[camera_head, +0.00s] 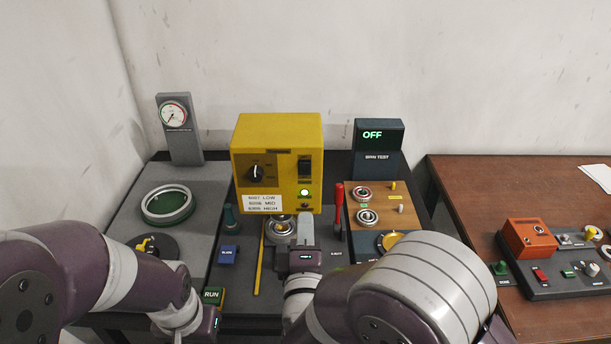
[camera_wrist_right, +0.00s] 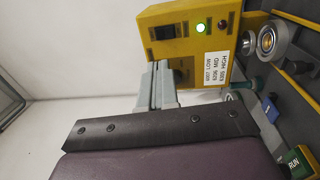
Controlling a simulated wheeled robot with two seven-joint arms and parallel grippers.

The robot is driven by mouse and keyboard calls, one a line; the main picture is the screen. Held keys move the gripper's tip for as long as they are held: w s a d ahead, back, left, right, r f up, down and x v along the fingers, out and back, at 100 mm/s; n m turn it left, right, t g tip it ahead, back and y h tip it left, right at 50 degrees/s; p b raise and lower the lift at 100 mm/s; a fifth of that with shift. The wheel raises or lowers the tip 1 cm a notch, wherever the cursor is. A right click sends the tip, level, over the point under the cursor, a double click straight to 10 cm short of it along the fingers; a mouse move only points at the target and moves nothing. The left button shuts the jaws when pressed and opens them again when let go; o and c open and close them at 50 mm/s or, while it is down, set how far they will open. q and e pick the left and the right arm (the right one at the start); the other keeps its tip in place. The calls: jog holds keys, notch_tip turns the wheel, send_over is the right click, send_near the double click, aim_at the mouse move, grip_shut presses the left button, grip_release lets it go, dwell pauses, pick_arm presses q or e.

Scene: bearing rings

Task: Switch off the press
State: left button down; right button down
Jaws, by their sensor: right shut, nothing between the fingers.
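The yellow press box (camera_head: 277,133) stands at the back of the dark bench. The wrist view also shows the box (camera_wrist_right: 188,14), the switch (camera_wrist_right: 163,33) and the green lamp (camera_wrist_right: 200,27). My right gripper (camera_head: 305,222) is shut and empty, in front of the box, below the lamp. In the wrist view its fingers (camera_wrist_right: 160,75) overlap the knob area; I cannot tell whether they touch. My left arm shows, but not its fingers.
A bearing (camera_head: 280,230) sits below the box, partly behind my right gripper. A red lever (camera_head: 339,208) stands to the right, by the OFF display (camera_head: 378,135).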

aim_at(305, 163)
jog(key=w, duration=0.4)
jog(key=w+r+p, duration=0.1)
jog(key=w, duration=0.8)
jog(key=shift+r+p, duration=0.3)
jog(key=shift+w+r, duration=0.1)
jog(key=r+p, duration=0.2)
jog(key=shift+p, duration=0.4)
jog(key=shift+w+f+b, duration=0.1)
jog(key=shift+f+b, duration=0.45)
jog(key=shift+f, duration=0.05)
jog(key=shift+r, duration=0.15)
